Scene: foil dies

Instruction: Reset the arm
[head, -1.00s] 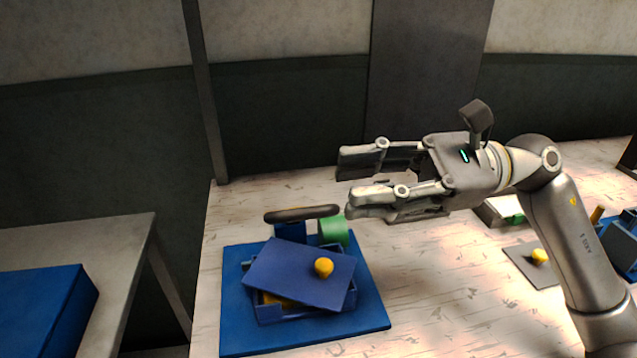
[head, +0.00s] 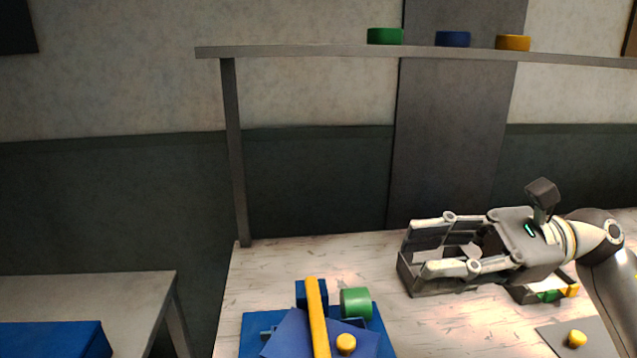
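My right gripper (head: 422,251) points left above the right half of the wooden table. Its fingers are spread apart with nothing held between them. A blue device (head: 287,333) with a tilted blue plate, a yellow knob (head: 346,343) and a green cylinder (head: 356,302) stands left of the gripper, apart from it. A yellow bar (head: 317,318) runs lengthwise over the device. The device's lower part is cut off by the frame edge. My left gripper is not in view.
Behind the gripper is a grey tray (head: 425,288), partly hidden. A grey plate (head: 560,338) with a yellow knob (head: 577,338) lies at the right. A high shelf (head: 300,51) bears green, blue and yellow round pieces. A side table (head: 130,290) stands left.

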